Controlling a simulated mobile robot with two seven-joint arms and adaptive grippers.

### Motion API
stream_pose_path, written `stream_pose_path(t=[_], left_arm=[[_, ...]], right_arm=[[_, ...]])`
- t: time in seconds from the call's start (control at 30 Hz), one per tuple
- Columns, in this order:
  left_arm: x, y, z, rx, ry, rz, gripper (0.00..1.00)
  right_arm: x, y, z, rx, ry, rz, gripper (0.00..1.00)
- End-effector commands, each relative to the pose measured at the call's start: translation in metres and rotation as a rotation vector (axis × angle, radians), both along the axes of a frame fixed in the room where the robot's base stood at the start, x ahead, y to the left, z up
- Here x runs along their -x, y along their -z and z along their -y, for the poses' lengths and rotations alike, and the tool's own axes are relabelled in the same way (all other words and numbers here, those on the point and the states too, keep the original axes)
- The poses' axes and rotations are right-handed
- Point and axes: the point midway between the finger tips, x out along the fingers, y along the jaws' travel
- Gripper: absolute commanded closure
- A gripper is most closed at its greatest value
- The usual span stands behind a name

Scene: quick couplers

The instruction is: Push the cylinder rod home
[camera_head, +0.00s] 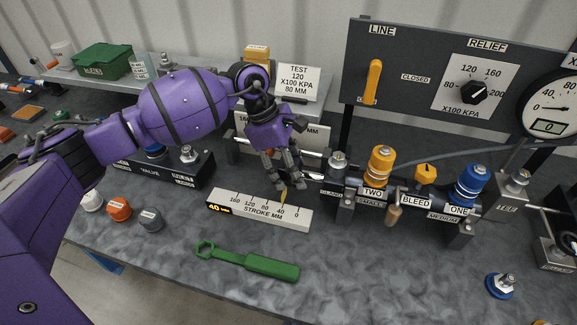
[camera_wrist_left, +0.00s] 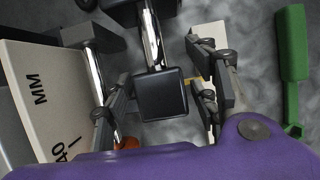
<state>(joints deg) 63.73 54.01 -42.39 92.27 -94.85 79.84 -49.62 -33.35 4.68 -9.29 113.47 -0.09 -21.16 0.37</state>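The cylinder (camera_head: 407,197) lies across the right half of the bench, with its gland end to the left. Its shiny rod shows in the left wrist view (camera_wrist_left: 152,38) and ends in a dark square block (camera_wrist_left: 162,96). My left gripper (camera_head: 286,180) is at this rod end, left of the gland. Its fingers are spread either side of the block, with small gaps seeming to show, so it is open. It hides most of the rod in the head view. A yellow pointer (camera_head: 284,197) stands near the 40 mark of the stroke scale (camera_head: 258,210). My right gripper is out of view.
A green wrench (camera_head: 250,262) lies in front of the scale. Orange (camera_head: 380,165) and blue (camera_head: 468,185) couplers stand on the cylinder. A gauge panel (camera_head: 400,60) rises behind. A valve block (camera_head: 185,165) stands left.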

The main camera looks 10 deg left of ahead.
Motion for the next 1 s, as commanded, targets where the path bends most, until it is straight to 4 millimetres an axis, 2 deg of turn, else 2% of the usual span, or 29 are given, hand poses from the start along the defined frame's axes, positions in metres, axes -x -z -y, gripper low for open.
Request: stream_pose_path(t=[0.37,0.47,0.8,1.0], left_arm=[[-0.001,-0.004,-0.005,-0.006,-0.005,0.001,0.42],[-0.002,-0.016,-0.009,-0.005,-0.005,0.004,0.42],[-0.003,-0.081,-0.036,-0.006,-0.004,0.004,0.42],[-0.003,-0.105,-0.045,-0.004,-0.003,0.002,0.42]], right_arm=[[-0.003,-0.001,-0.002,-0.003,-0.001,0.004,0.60],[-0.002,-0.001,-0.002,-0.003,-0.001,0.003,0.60],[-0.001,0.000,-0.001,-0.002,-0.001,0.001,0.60],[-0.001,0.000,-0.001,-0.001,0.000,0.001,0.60]])
